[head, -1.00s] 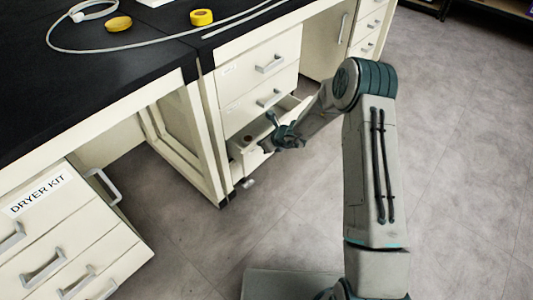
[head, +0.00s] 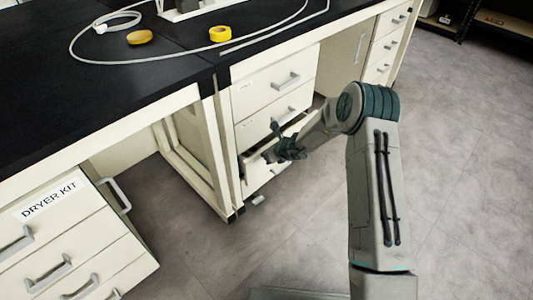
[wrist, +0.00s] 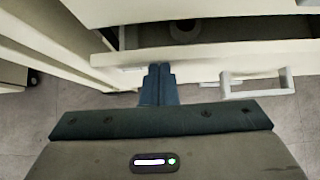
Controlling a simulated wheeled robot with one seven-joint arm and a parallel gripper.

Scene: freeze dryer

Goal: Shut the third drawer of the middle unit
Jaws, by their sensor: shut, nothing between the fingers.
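The middle unit (head: 273,75) is a cream cabinet under the black bench. Its third drawer (head: 257,175) stands partly out, with a dark gap above its front. In the wrist view the drawer front (wrist: 215,53) crosses the upper picture, with its pale handle (wrist: 257,83) to the right of my fingers. My gripper (head: 272,155) is shut and empty at the drawer front. Its fingers also show in the wrist view (wrist: 158,72), upright against or very near the front, left of the handle. Contact is hard to tell. A round item (wrist: 184,31) lies inside the drawer.
The two drawers above (head: 275,88) look shut. A cabinet labelled DRYER KIT (head: 50,215) stands at the lower left. Yellow tape (head: 220,34) and a pale hose (head: 160,62) lie on the bench. The floor (head: 460,160) to the right is clear.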

